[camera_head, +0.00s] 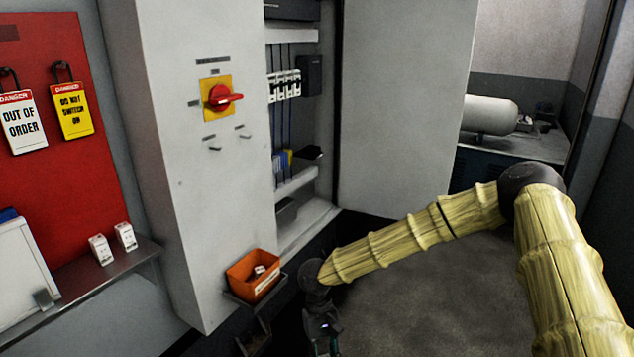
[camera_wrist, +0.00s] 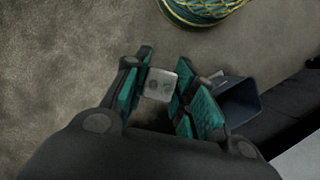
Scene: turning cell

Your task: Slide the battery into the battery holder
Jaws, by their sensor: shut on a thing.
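My gripper (camera_wrist: 158,88) has teal pads and is shut on a small pale grey block with two dark round spots on its face, the battery (camera_wrist: 159,84). The battery sits between the fingertips, above the grey floor. In the head view my gripper (camera_head: 326,346) is at the bottom edge, partly cut off, and the battery cannot be made out there. A dark blue-grey open-topped box (camera_wrist: 240,101) lies just right of the fingers in the wrist view, apart from the battery. I cannot tell whether it is the battery holder.
An orange bin (camera_head: 254,276) with white items hangs on the grey cabinet (camera_head: 205,150), left of my arm. An open electrical bay (camera_head: 293,120) is behind it. A shelf (camera_head: 95,284) with two small white boxes is at left.

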